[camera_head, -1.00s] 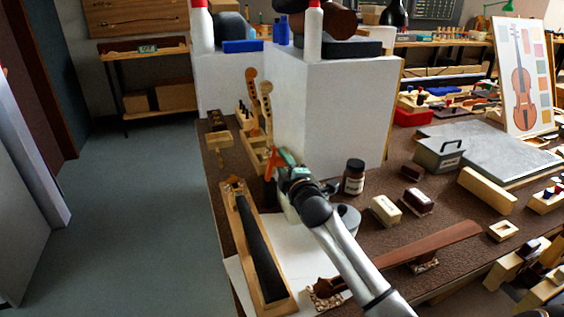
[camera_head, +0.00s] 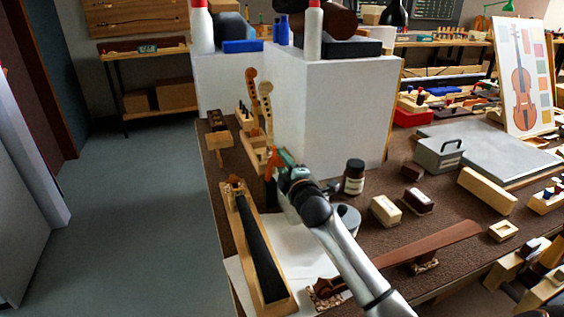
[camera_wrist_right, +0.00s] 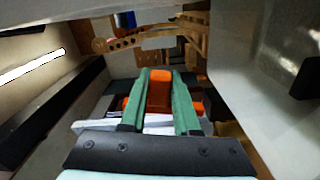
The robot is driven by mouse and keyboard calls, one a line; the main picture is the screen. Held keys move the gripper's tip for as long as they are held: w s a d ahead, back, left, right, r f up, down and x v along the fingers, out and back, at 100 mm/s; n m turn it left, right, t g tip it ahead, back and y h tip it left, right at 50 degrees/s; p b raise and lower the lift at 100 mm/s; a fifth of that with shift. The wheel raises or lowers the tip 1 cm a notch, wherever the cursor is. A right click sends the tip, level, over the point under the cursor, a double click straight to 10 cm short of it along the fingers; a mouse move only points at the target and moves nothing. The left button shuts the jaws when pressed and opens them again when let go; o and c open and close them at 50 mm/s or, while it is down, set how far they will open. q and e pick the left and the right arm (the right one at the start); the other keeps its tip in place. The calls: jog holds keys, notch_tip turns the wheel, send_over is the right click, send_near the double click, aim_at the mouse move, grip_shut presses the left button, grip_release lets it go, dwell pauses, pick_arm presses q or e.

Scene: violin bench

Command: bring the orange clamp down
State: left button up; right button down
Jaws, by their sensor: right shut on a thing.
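The orange clamp (camera_head: 271,166) is near the left side of the bench, in front of the tall white block. My right gripper (camera_head: 284,163) is at the clamp. In the right wrist view the orange clamp (camera_wrist_right: 159,92) sits between the two green fingers of my right gripper (camera_wrist_right: 160,104), which are shut on it. My own gripper and arm hide part of the clamp in the head view. I cannot tell whether its lower end touches anything. My left gripper is not in view.
A long wooden case (camera_head: 281,304) with a black fingerboard lies in front of the clamp. A wooden rack (camera_head: 251,157) holding scrolled necks stands behind it. The white block (camera_head: 345,120) rises close by. A dark jar (camera_head: 354,177) and a cream block (camera_head: 385,210) are to the right.

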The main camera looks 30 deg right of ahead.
aim_at(269, 155)
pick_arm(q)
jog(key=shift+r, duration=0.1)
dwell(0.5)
